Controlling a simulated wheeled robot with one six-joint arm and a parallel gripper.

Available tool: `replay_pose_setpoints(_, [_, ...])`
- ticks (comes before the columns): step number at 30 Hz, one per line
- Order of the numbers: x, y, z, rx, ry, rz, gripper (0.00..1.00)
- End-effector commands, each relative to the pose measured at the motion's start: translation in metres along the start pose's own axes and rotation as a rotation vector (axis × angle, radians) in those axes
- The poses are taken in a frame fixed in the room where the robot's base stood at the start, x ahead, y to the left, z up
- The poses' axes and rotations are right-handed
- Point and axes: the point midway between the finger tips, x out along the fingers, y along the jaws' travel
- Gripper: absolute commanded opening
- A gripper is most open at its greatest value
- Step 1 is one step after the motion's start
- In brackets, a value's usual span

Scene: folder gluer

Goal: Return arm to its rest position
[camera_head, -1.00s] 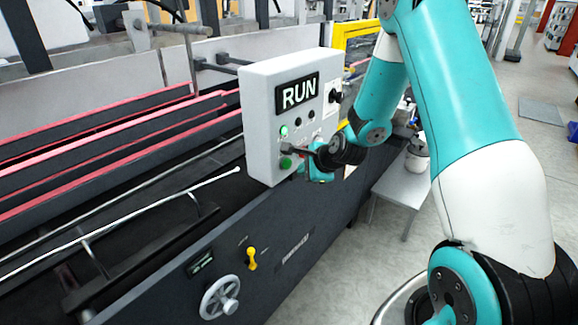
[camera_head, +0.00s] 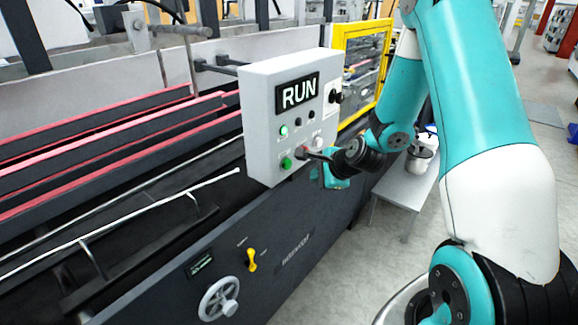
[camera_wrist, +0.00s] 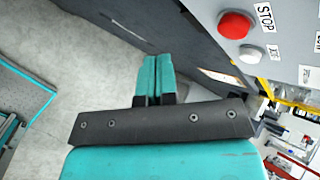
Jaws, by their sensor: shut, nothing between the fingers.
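My arm is teal and white and comes in from the right of the head view. My gripper (camera_head: 308,155) is beside the grey control box (camera_head: 262,122), to the right of its lit green button (camera_head: 286,163). In the wrist view my gripper (camera_wrist: 155,62) shows two teal fingers lying together, shut and empty. The wrist view also shows the red STOP button (camera_wrist: 234,25) and a white button (camera_wrist: 250,54) on the box, to the right of the fingers and apart from them. The box display (camera_head: 298,92) reads RUN.
The machine's dark side panel (camera_head: 290,245) carries a handwheel (camera_head: 219,299) and a yellow lever (camera_head: 252,259). A small grey table (camera_head: 404,187) with a metal pot (camera_head: 419,158) stands behind my forearm. A yellow guard frame (camera_head: 385,60) rises behind the box. Grey floor is open at the right.

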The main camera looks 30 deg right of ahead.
Motion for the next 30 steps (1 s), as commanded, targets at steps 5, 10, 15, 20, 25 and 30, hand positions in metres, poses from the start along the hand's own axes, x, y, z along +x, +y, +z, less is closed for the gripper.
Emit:
replay_pose_setpoints(5, [0.000,0.000,0.000,0.000,0.000,0.000,0.00])
replay_pose_setpoints(10, [-0.002,0.000,0.005,-0.021,-0.008,0.007,0.00])
replay_pose_setpoints(15, [-0.026,0.002,0.069,-0.314,-0.112,0.090,0.00])
replay_pose_setpoints(20, [-0.091,0.035,0.169,-0.896,-0.331,0.224,0.00])
replay_pose_setpoints(25, [-0.184,0.095,0.233,-1.550,-0.608,0.318,0.00])
replay_pose_setpoints(30, [-0.255,0.142,0.245,-2.016,-0.835,0.351,0.00])
